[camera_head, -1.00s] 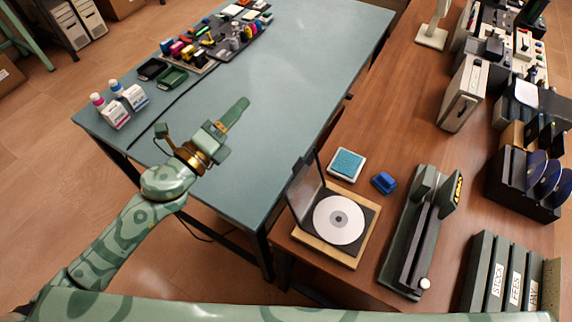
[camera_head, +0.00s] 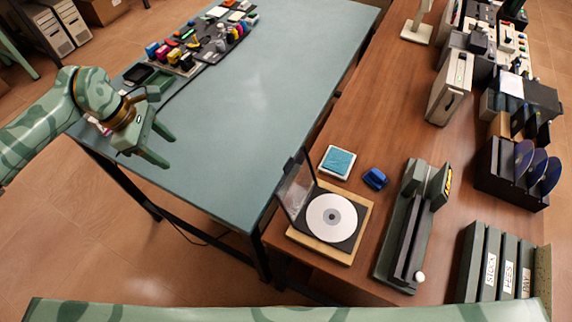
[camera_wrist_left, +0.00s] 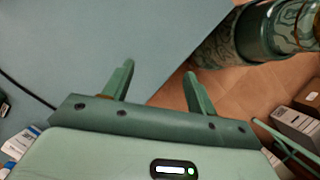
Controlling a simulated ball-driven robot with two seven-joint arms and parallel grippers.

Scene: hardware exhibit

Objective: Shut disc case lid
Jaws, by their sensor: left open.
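The disc case (camera_head: 351,242) lies open on a wooden board near the left edge of the brown table. A white disc (camera_head: 332,217) sits in its dark tray. Its clear, dark-framed lid (camera_head: 297,186) stands raised on the left side of the case. My right gripper is not in view.
A blue-topped pad (camera_head: 338,161) and a blue object (camera_head: 375,178) lie just behind the case. A long dark green device (camera_head: 408,226) stands to its right, with labelled binders (camera_head: 492,262) beyond. The teal table (camera_head: 262,110) is mostly clear.

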